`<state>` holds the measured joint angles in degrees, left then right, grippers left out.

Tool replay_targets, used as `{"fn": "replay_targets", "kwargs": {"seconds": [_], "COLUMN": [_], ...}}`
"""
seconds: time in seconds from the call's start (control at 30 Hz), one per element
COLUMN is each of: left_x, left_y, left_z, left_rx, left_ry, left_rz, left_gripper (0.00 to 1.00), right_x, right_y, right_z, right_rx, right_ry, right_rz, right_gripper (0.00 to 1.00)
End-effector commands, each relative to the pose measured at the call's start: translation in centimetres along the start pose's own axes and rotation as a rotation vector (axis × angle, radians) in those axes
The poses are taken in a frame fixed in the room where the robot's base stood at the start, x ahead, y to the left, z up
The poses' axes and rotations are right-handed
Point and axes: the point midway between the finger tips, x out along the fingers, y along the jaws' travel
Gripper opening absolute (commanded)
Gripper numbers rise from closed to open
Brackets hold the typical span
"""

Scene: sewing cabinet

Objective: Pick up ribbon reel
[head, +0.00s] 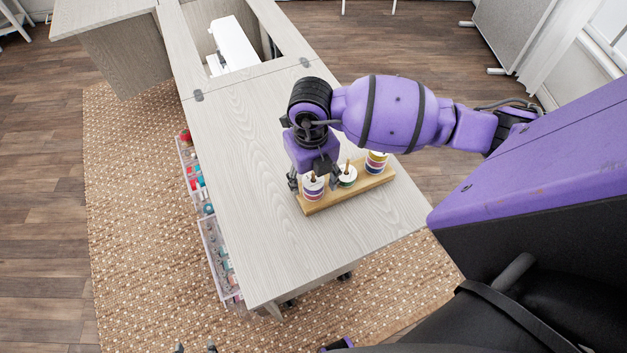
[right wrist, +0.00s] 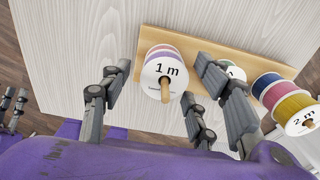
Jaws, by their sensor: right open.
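The ribbon reel marked "1 m" (right wrist: 166,72), white-faced with pinkish-purple ribbon, sits on a peg at the left end of a wooden stand (right wrist: 208,54). In the head view this reel (head: 312,188) is partly hidden under my right gripper (head: 311,178). In the right wrist view my right gripper (right wrist: 163,66) is open, its fingers on either side of the reel with gaps between. A second reel (head: 347,176) stands mid-stand, and a multicoloured reel marked "2 m" (head: 376,162) at the right end. My left gripper's fingertips (head: 196,347) show apart at the bottom edge.
The stand is on a pale wood cabinet top (head: 240,140), near its right edge. A white sewing machine (head: 232,45) sits in the opening behind. Clear bins of supplies (head: 222,262) hang along the left side. The tabletop left of the stand is clear.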

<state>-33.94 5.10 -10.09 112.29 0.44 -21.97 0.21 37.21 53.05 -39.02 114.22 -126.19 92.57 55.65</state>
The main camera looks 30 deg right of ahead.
Motion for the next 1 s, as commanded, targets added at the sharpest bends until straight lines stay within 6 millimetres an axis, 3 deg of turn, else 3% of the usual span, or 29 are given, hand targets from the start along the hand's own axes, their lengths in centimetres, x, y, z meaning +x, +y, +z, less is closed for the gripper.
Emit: {"fn": "replay_targets", "kwargs": {"seconds": [0.17, 0.5, 0.77, 1.0], "left_x": [0.2, 0.0, -0.1, -0.2], "left_y": [0.2, 0.1, 0.2, 0.2], "left_z": [-0.7, -0.2, 0.3, 0.4], "left_rx": [0.002, -0.001, -0.007, -0.008], "left_ry": [0.011, 0.004, -0.006, -0.007], "left_rz": [0.003, 0.002, 0.000, 0.000], "left_gripper": [0.40, 0.40, 0.40, 0.40], "right_x": [0.0, -0.1, -0.4, -4.3], "right_y": [0.0, 0.0, 0.0, 0.0], "right_z": [0.0, 0.1, 0.1, 0.2], "right_rx": [0.000, 0.000, 0.000, -0.001], "right_ry": [-0.001, -0.001, -0.003, -0.006], "right_rz": [0.000, 0.001, 0.001, 0.001], "right_gripper": [0.56, 0.16, 0.16, 0.16]}}
